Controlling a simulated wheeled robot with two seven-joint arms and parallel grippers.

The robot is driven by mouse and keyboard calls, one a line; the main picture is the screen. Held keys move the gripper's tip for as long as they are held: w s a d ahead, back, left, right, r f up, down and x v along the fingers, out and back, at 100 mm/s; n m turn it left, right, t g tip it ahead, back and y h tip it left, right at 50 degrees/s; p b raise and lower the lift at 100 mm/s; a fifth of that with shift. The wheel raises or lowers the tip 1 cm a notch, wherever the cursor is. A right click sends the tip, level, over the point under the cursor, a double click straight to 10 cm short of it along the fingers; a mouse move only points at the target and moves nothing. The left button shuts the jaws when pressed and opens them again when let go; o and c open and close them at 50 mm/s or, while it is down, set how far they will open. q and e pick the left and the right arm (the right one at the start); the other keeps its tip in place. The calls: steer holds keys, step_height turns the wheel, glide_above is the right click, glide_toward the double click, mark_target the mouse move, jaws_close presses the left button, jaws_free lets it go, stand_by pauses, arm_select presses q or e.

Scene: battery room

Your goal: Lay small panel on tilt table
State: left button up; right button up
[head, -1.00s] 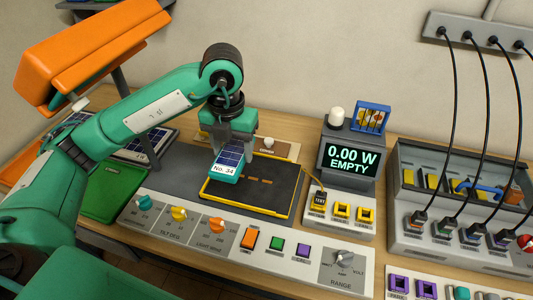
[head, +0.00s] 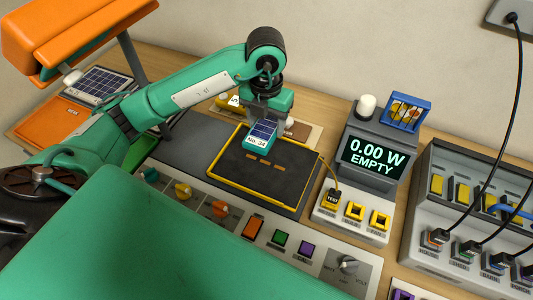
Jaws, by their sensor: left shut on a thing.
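The small panel (head: 261,134), dark blue cells with a teal edge and a white "No. 34" label, is in my left gripper (head: 263,118). The gripper points down and is shut on it. The panel shows over the far part of the tilt table (head: 265,185), a black plate with a yellow border and orange marks. I cannot tell whether the panel touches the plate. My right gripper is not in view.
A meter (head: 372,158) reading "0.00 W EMPTY" stands right of the tilt table. A yellow TEST plug (head: 333,198) with a cable is beside it. Knobs and buttons line the front panel (head: 262,238). Another solar panel (head: 98,85) lies at the left, near an orange tray (head: 62,122).

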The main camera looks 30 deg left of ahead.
arm_select(q)
steer(key=p, duration=0.1)
glide_above(266, 162)
step_height(266, 162, down, 8)
steer(key=shift+s+r, duration=0.1)
step_height(266, 162, down, 5)
steer(key=shift+f+p, duration=0.2)
steer(key=shift+p, duration=0.4)
steer(key=shift+f, duration=0.1)
steer(key=shift+f, duration=0.15)
steer(key=o, duration=1.1)
steer(key=shift+c, duration=0.2)
